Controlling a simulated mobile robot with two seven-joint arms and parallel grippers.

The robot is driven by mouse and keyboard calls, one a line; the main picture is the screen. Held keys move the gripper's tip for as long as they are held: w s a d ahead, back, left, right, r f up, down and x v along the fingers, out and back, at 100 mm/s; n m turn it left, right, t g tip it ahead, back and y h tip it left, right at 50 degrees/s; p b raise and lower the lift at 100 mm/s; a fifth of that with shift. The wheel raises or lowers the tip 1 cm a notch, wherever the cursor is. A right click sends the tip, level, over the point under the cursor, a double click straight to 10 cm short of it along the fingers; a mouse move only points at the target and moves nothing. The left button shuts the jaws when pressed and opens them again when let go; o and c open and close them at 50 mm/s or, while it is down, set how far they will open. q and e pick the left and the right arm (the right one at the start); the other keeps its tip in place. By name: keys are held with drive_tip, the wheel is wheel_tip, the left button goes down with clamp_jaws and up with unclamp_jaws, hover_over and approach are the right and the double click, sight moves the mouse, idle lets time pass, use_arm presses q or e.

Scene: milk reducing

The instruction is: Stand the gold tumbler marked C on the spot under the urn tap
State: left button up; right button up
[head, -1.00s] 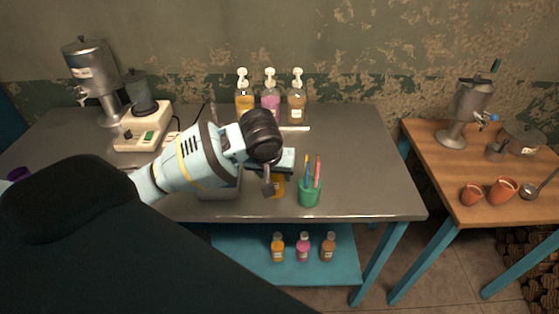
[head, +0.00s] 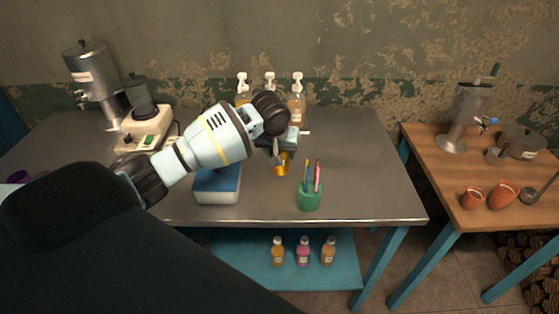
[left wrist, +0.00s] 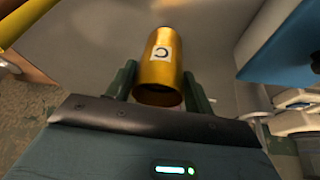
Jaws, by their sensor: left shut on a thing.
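The gold tumbler (head: 281,166) is in my left gripper (head: 284,153), over the middle of the grey table. In the left wrist view the tumbler (left wrist: 162,62) shows its white label with a C, and the gripper's two dark fingers (left wrist: 160,84) lie on either side of it. One metal urn (head: 93,80) with a tap (head: 80,97) stands at the far left of the grey table. Another metal urn (head: 464,118) with a blue-handled tap (head: 488,121) stands on the wooden table at right. I cannot make out a marked spot under either tap. My right gripper is out of view.
A green pen cup (head: 309,198) and a blue-topped box (head: 217,186) stand near the grey table's (head: 370,170) front. Terracotta cups (head: 503,194) stand on the wooden table (head: 440,160), across a gap.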

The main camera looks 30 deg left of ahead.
use_arm(q)
drive_tip(key=shift+s+f, duration=0.1)
drive_tip(key=shift+f, duration=1.5)
drive_tip(key=o, duration=1)
drive_tip(key=shift+f, duration=0.15)
drive_tip(key=shift+s+r, duration=0.1)
drive_tip(key=shift+r, duration=0.45)
drive_tip(key=v, duration=1.1)
drive_tip(key=shift+s+d, duration=0.1)
